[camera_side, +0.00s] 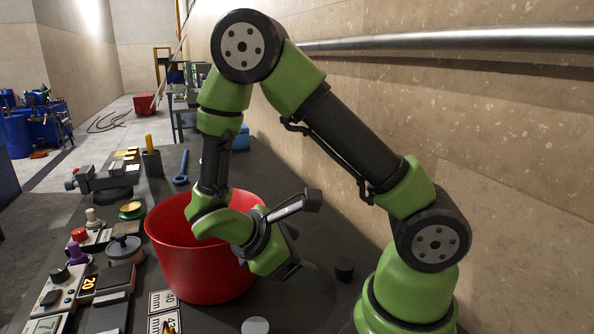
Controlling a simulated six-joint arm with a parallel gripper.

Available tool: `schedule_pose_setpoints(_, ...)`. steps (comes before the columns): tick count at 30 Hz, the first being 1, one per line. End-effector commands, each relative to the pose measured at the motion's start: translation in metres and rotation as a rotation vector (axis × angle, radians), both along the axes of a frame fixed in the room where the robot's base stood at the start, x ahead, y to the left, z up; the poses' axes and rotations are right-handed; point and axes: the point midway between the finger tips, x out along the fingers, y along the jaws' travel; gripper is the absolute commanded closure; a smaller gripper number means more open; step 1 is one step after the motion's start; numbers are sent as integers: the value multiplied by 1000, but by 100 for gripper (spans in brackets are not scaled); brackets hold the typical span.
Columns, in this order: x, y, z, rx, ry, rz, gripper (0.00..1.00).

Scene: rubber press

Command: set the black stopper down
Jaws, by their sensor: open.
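A small black stopper (344,269) sits upright on the dark table, to the right of the red bucket. My gripper (298,269) is open, a little to the left of the stopper in the picture, in front of the bucket's right side. A gap shows between the gripper and the stopper, and nothing shows between the jaws. The fingertips are small and dark, so their exact spread is hard to see.
The large red bucket (197,268) stands beside my wrist. A pale disc (255,326) lies near the front edge of the picture. Gauges, a vise (107,177) and several small tools crowd the table's left side. The wall (500,130) runs along the right.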

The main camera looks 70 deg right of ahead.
Motion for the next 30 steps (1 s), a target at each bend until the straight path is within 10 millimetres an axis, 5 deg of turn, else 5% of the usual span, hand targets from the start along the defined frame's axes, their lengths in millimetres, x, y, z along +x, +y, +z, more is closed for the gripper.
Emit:
schedule_pose_setpoints(18, -23, 65, 156, 697, -1080, -787, 27)
schedule_pose_setpoints(30, -35, 77, 185, 888, -1270, -899, 27)
